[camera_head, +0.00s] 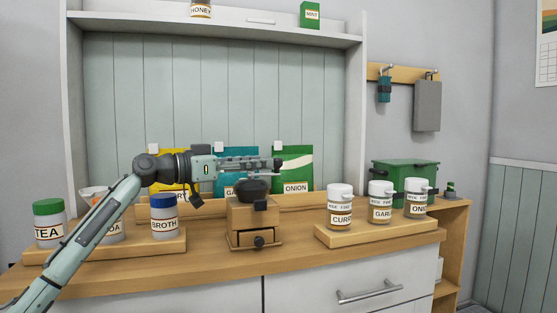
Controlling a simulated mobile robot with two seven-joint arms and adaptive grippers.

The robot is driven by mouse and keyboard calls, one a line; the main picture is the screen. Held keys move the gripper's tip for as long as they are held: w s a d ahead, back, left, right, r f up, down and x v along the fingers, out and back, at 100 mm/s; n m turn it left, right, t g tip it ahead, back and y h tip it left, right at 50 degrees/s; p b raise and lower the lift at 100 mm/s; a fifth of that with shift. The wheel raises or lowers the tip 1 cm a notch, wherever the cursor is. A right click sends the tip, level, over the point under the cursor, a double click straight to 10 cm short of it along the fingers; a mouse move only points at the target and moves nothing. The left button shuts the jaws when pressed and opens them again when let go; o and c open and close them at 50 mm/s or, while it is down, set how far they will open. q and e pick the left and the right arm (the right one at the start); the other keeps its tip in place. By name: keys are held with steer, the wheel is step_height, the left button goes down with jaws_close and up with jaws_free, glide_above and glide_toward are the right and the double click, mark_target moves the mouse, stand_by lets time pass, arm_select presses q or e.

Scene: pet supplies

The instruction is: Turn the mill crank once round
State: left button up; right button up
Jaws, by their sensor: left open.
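The mill (242,217) is a wooden box with a dark domed top (252,187) and a small front drawer with a black knob (258,242). It stands upright on the middle of the wooden counter. My left gripper (276,165) reaches in from the left, level, with its fingers pointing right just above the dome. It is open. Dark parts at the fingertips overlap in the picture, so I cannot tell the crank handle from the fingertips or whether they touch. My right gripper is out of view.
A left wooden tray (150,245) holds jars, including TEA (49,223) and BROTH (164,216). A right tray (376,232) holds white-lidded jars. Yellow, teal and green packets (293,168) stand behind the mill. A green box (404,175) sits at the back right. Bare counter lies beside the mill.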

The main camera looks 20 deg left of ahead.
mark_target(277, 161)
arm_select(q)
steer(key=p+x, duration=0.1)
steer(key=x, duration=0.4)
steer(key=shift+w+d, duration=0.25)
steer(key=shift+d, duration=0.05)
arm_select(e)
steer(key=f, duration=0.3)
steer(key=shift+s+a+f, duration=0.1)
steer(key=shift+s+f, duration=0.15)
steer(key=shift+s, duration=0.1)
arm_select(q)
jaws_close()
